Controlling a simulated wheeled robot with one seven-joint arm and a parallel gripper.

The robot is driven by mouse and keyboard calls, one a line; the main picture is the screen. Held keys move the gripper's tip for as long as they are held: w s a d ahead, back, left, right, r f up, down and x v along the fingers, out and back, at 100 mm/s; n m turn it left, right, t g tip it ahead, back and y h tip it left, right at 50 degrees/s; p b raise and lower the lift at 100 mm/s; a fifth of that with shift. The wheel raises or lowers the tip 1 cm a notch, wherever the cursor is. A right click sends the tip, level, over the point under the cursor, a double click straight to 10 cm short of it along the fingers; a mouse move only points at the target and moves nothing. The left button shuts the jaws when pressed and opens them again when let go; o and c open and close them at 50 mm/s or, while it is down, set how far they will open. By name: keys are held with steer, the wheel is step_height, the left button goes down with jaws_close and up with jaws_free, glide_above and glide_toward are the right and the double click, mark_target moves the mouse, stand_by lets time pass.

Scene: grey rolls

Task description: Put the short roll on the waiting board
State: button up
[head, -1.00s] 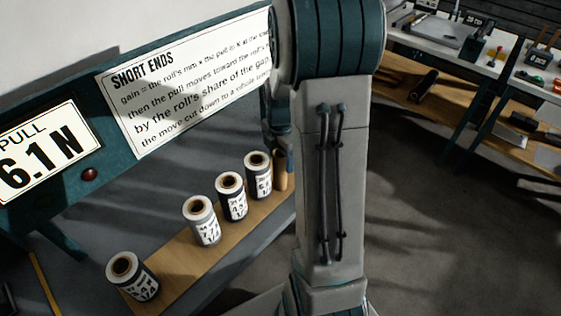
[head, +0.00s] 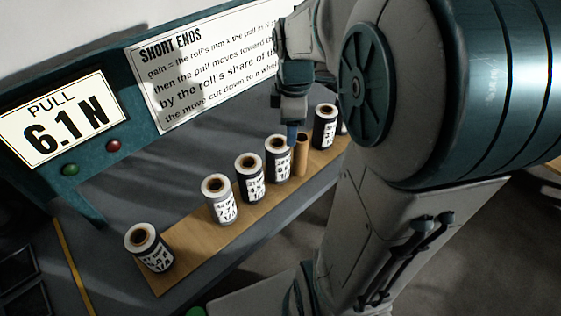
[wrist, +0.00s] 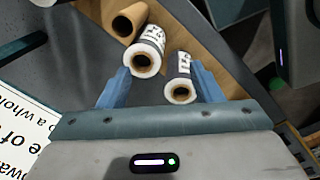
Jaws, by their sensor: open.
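Several grey rolls with white labels stand upright in a row on a long wooden board. In the head view they run from a near-left roll (head: 150,247) past others (head: 218,199) to a dark roll (head: 325,126) at the right. I cannot tell which is the short roll, or whether this wooden board (head: 185,258) is the waiting board. My gripper (head: 292,138) is above the row, close to a roll (head: 277,158) and a bare brown tube (head: 301,155). In the wrist view the open blue fingers (wrist: 160,72) have two rolls (wrist: 178,90) (wrist: 147,55) beyond and between them. Nothing is held.
A display panel (head: 55,118) reading "PULL 6.1 N" and a "SHORT ENDS" sign (head: 205,65) stand behind the row. The grey bench top between panel and board is clear. My arm hides the right side.

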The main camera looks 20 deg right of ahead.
steer(key=s+a+m+t, duration=0.2)
steer(key=s+a+m, duration=0.5)
steer(key=s+m, duration=0.4)
steer(key=shift+a+r+m, duration=0.35)
steer(key=shift+m, duration=0.75)
